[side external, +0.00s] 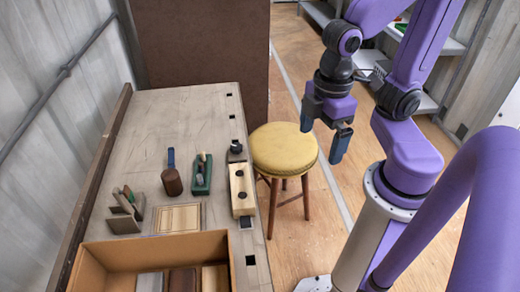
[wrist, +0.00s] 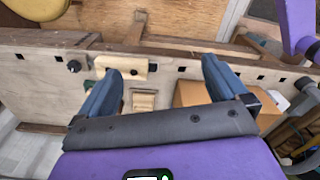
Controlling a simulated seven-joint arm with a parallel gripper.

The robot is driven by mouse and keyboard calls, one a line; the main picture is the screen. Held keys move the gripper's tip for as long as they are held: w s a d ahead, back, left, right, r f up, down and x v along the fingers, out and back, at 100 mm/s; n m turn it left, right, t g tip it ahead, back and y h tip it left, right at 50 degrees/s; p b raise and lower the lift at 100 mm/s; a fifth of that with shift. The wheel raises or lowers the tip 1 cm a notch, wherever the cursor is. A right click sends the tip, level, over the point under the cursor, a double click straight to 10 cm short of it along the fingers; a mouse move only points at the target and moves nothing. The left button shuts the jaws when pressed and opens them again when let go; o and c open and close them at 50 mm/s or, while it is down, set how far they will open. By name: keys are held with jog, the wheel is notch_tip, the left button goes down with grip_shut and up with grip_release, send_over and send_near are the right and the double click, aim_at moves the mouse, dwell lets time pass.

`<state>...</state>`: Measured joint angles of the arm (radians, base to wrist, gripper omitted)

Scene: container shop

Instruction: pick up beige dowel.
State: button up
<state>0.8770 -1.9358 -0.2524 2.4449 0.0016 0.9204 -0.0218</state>
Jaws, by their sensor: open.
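I cannot make out a beige dowel for certain in either view. A small pale piece (side external: 203,158) stands at the green tool (side external: 201,178) on the workbench (side external: 110,130), too small to identify. My gripper (side external: 322,142) is open and empty in the side external view, in the air to the right of the bench and beyond the stool's right edge. In the wrist view my gripper (wrist: 163,72) shows both fingers spread with nothing held between them. The bench (wrist: 40,80) lies beyond the fingers there.
A pale wooden block with black knobs (side external: 242,190) sits at the bench's right edge. A brown cylinder (side external: 172,181), a tool holder (side external: 124,217), a beige slatted board (side external: 178,218) and an open cardboard box (side external: 95,270) occupy the bench. A yellow stool (side external: 284,148) stands beside it. The bench's far end is clear.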

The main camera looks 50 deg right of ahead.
jog(key=shift+s+d+f, duration=0.15)
jog(key=shift+s+d, duration=0.3)
jog(key=shift+s, duration=0.15)
jog(key=shift+c, duration=0.9)
jog(key=shift+s+d+f, duration=0.1)
jog(key=shift+s+d, duration=0.05)
jog(key=shift+s, duration=0.1)
jog(key=c, duration=0.8)
